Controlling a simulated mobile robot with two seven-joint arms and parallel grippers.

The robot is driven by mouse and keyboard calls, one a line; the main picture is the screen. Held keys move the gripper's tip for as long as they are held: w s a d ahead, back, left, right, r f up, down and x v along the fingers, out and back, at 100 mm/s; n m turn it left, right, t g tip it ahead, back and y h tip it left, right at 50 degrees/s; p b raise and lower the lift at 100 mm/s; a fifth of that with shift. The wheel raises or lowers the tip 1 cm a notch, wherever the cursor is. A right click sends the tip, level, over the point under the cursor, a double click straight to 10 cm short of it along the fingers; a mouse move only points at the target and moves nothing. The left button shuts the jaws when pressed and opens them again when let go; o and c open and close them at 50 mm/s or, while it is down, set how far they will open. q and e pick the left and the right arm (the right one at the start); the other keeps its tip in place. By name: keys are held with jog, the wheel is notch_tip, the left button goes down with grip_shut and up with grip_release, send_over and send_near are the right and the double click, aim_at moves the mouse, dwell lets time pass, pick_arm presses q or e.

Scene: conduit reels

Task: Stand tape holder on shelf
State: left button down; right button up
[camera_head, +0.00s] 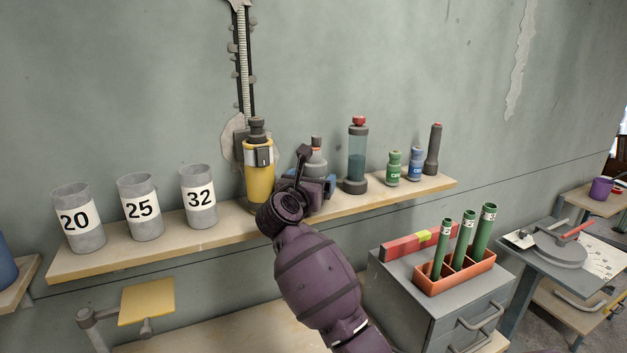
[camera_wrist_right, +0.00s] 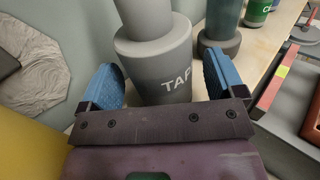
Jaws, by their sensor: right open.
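The tape holder (camera_head: 317,158) is a grey stepped cylinder standing upright on the wooden wall shelf (camera_head: 415,190). In the right wrist view the tape holder (camera_wrist_right: 155,65) shows the letters "TAP", with the rest of the word cut off. My right gripper (camera_head: 318,188) is at the shelf and hides the holder's lower part in the head view. In the right wrist view my right gripper (camera_wrist_right: 163,80) is open, with one blue finger on each side of the holder. My left gripper is not in view.
A yellow canister (camera_head: 259,180) stands close left of my right gripper. A teal clear bottle (camera_head: 357,155) stands just right of the holder. Grey cups marked 20, 25 and 32 (camera_head: 198,197) line the left shelf. A cabinet (camera_head: 440,310) with an orange rack (camera_head: 455,275) stands below right.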

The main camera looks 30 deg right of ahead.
jog(key=b+v, duration=0.1)
jog(key=v, duration=0.9)
jog(key=shift+s+a, duration=0.25)
jog(key=shift+a, duration=0.1)
